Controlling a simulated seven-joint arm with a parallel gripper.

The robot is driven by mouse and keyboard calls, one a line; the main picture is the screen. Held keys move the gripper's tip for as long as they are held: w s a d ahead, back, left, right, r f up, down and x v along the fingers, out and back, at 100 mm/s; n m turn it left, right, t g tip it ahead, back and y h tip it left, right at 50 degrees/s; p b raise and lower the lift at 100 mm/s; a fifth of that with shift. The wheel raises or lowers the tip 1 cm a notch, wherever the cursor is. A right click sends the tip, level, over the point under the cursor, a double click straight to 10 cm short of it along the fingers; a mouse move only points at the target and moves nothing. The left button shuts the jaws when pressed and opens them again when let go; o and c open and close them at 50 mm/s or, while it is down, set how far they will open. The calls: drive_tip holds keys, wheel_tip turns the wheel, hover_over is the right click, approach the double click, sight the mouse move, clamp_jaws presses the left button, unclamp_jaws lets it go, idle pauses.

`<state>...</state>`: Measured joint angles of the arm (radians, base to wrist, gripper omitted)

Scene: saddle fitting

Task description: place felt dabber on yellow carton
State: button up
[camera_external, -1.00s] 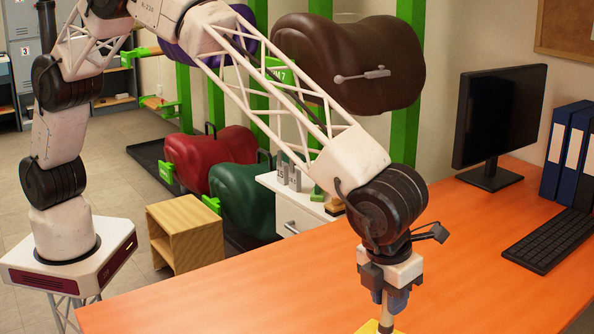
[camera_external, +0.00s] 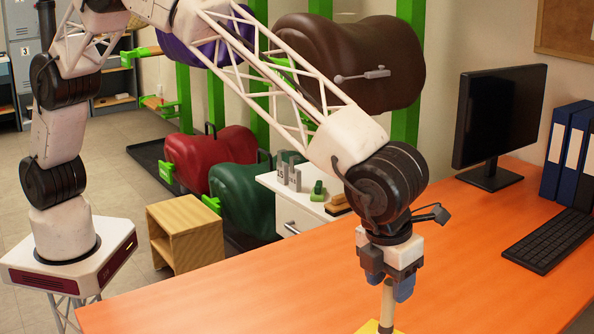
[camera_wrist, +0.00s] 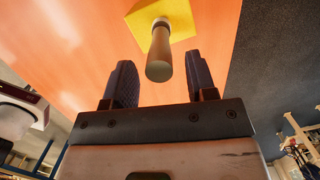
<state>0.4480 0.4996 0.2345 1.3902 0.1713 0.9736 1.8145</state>
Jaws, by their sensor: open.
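In the wrist view the dabber (camera_wrist: 159,52) shows end-on against the yellow carton (camera_wrist: 139,17), beyond the fingertips. My gripper (camera_external: 388,287) is directly above the dabber in the external view, fingers pointing down. In the wrist view its two dark fingers (camera_wrist: 152,84) are spread apart with nothing between their pads. The dabber's lower end and most of the carton are cut off in the external view.
The orange table (camera_external: 250,300) is clear left of my gripper. A monitor (camera_external: 499,120), a keyboard (camera_external: 552,240) and blue binders (camera_external: 567,150) stand to the right. Behind the table are a white cabinet (camera_external: 291,210) with small items and a wooden box (camera_external: 187,232).

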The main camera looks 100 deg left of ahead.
wheel_tip(320, 180, up, 9)
drive_tip(key=shift+s+d+f, duration=0.2)
drive_tip(key=shift+s+d, duration=0.25)
idle(0.6)
drive_tip(key=s+a+r+n, duration=0.5)
drive_tip(key=s+a, duration=0.4)
drive_tip(key=s+a+r+n, duration=0.4)
drive_tip(key=s+a+r, duration=0.1)
drive_tip(key=s+a, duration=0.45)
drive_tip(key=s+a+r+n, duration=0.5)
drive_tip(key=s+a, duration=0.4)
drive_tip(key=a, duration=0.1)
drive_tip(key=s+a+f+n, duration=0.2)
drive_tip(key=s+a+n, duration=0.2)
drive_tip(key=s, duration=0.6)
drive_tip(key=s+a+f+n+t, duration=0.1)
drive_tip(key=s+a+f+n, duration=0.2)
drive_tip(key=s, duration=0.8)
drive_tip(key=s+a+f+n+h, duration=0.1)
drive_tip(key=s+a+n, duration=0.4)
drive_tip(key=s, duration=0.6)
drive_tip(key=shift+s+a+f+n, duration=0.2)
drive_tip(key=shift+a+f+n, duration=0.15)
drive_tip(key=shift+f, duration=0.35)
